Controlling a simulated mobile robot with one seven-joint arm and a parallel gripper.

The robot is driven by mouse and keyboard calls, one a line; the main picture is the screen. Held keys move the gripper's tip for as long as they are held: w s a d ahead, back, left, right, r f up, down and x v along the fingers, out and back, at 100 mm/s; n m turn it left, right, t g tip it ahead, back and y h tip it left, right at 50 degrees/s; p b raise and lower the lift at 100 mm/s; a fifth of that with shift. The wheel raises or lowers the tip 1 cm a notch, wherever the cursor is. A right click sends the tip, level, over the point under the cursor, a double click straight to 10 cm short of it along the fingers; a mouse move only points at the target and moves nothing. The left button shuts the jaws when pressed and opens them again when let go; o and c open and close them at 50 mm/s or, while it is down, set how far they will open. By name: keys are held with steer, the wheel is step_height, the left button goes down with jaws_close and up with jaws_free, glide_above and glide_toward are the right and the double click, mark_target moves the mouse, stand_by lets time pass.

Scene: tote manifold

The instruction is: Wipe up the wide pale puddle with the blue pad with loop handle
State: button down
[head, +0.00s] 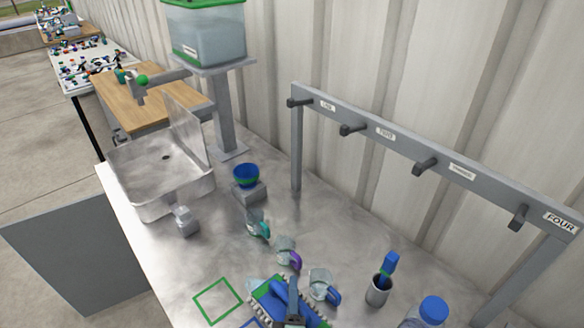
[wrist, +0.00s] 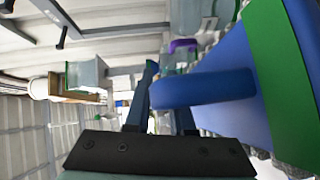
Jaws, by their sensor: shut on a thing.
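The blue pad with loop handle (head: 268,293) is at the bottom centre of the head view, with a green strip and a bristly edge. My gripper (head: 293,290) is over it and shut on its loop handle. In the wrist view the thick blue loop (wrist: 205,88) passes between the fingers, and the pad's blue and green body fills the right side. A small pale bluish patch, likely the wide pale puddle (head: 254,284), shows at the pad's left edge. The rest of it is hidden by the pad and gripper. Whether the pad touches the worktop is unclear.
Clear mugs (head: 286,250) stand just behind the pad. A cup with a blue brush (head: 378,290) and a blue-capped bottle (head: 425,312) are to the right. A green square outline (head: 218,301) lies left, on clear worktop. A sink (head: 160,172) and hook rack (head: 400,148) stand behind.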

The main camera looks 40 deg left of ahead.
steer(key=shift+f, duration=0.1)
stand_by(0.6)
steer(key=shift+a, duration=0.15)
